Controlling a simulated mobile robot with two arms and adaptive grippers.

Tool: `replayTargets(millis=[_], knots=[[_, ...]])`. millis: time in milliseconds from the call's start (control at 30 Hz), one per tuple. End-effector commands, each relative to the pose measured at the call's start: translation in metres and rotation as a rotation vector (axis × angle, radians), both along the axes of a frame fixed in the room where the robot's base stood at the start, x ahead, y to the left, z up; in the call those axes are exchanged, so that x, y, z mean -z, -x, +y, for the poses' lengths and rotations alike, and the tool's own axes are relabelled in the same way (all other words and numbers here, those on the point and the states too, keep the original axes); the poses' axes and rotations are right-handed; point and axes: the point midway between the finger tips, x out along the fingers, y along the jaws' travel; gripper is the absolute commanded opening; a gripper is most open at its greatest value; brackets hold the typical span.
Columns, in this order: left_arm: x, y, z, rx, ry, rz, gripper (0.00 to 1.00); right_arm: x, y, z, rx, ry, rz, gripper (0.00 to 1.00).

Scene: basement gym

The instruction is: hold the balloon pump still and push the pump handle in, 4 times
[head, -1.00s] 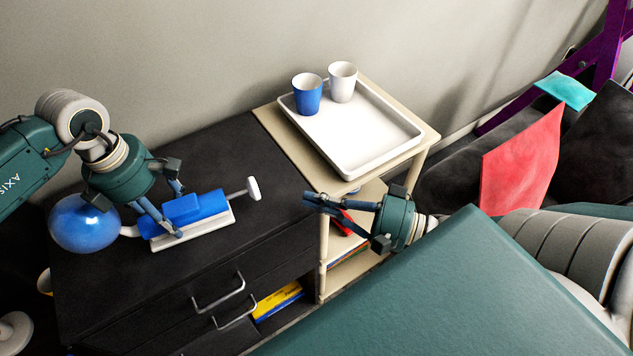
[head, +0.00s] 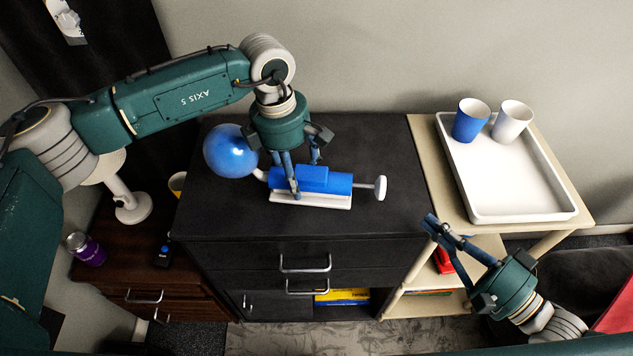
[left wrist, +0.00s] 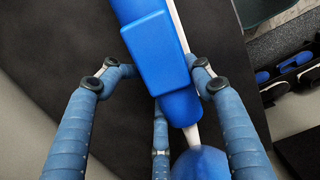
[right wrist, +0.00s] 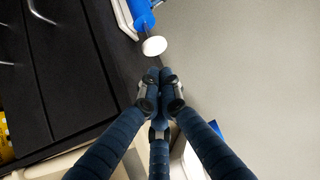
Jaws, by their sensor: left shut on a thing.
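The blue balloon pump (head: 340,182) with a white base lies on the black cabinet top. A blue balloon (head: 228,152) is on its left end. The white pump handle (head: 381,187) sticks out to the right on a short rod. My left gripper (head: 304,178) is shut on the pump body (left wrist: 160,50) from above, its fingers on both sides. My right gripper (head: 432,224) is shut and empty, at the cabinet's front right edge, apart from the handle. In the right wrist view its fingertips (right wrist: 160,78) meet just below the white handle knob (right wrist: 154,46).
A white tray (head: 505,205) with a blue cup (head: 470,122) and a white cup (head: 512,122) stands on the beige shelf unit (head: 436,165) at right. A lamp (head: 128,205) stands on a brown side cabinet at left. The cabinet top (head: 300,225) in front of the pump is clear.

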Motion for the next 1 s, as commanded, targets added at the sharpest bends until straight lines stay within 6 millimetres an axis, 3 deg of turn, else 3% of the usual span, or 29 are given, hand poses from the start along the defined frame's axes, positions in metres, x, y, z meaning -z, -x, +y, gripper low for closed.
replayTargets(millis=[233, 400, 767, 1000], knots=[[0.001, 0.000, 0.001, 0.000, -0.002, 0.002, 0.27, 0.004, 0.008, -0.036, -0.005, 0.008, 0.009, 0.00], [0.002, 0.000, 0.001, 0.000, -0.002, 0.002, 0.27, 0.000, 0.008, -0.050, -0.004, 0.003, 0.001, 0.00], [0.001, 0.000, 0.001, 0.000, -0.002, 0.001, 0.27, -0.001, 0.006, -0.049, -0.002, 0.000, -0.001, 0.00], [0.001, 0.000, 0.001, 0.000, -0.002, 0.001, 0.27, -0.002, -0.008, -0.039, 0.000, -0.002, -0.005, 0.00]])
